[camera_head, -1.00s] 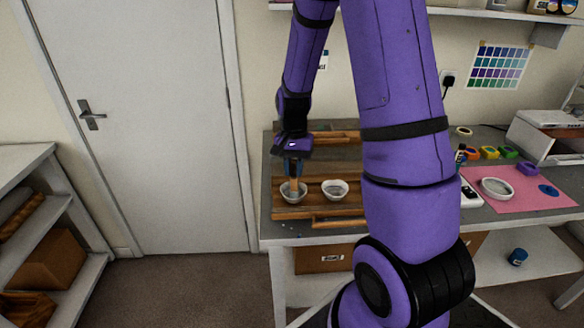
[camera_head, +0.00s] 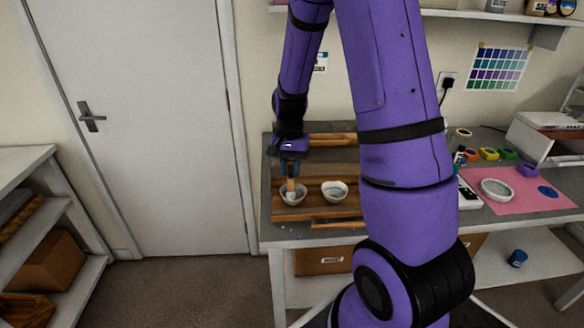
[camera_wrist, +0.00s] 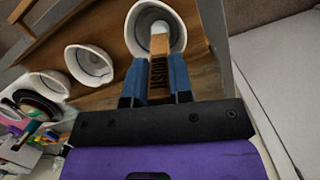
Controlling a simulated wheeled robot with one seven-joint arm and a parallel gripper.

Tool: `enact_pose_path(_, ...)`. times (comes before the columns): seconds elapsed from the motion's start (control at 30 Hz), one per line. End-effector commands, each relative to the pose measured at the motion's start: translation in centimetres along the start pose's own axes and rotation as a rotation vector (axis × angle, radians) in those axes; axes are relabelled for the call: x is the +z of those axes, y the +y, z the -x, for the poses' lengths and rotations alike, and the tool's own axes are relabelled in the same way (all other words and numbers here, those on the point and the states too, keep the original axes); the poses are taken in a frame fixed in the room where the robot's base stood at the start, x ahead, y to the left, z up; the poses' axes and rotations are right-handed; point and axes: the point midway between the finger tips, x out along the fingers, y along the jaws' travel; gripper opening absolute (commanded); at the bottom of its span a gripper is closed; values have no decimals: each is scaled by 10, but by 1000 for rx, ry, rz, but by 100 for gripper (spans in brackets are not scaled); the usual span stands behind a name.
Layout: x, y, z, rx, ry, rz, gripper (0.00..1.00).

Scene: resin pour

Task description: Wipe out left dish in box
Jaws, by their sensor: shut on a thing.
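The left dish (camera_head: 299,199) is a small pale bowl standing in the wooden box (camera_head: 314,211) on the bench; it also shows in the wrist view (camera_wrist: 176,22). My gripper (camera_head: 290,176) is above this dish, shut on a brush-like tool with a wooden handle (camera_wrist: 159,72) that bears dark lettering. The tool's pale tip (camera_wrist: 160,28) is inside the left dish; whether it touches the bottom I cannot tell. A second pale dish (camera_head: 334,191) stands to the right in the box and shows in the wrist view (camera_wrist: 90,64).
My own arm hides the middle of the bench. To the right are a pink mat (camera_head: 512,200) with a pale ring-shaped dish (camera_head: 496,189), several colored rolls and a white device (camera_head: 468,193). A shelf (camera_head: 505,15) hangs above. The floor before the door is clear.

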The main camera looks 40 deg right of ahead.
Motion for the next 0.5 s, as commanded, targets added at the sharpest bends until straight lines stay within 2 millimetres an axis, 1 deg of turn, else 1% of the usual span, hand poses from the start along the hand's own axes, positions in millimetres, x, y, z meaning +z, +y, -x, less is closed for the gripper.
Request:
enact_pose_path(0.1, 4, 1, -1, 0, 0, 1, 0)
enact_pose_path(0.33, 6, 7, -2, 1, -1, 1, 0)
enact_pose_path(0.5, 3, 11, -1, 1, -1, 1, 0)
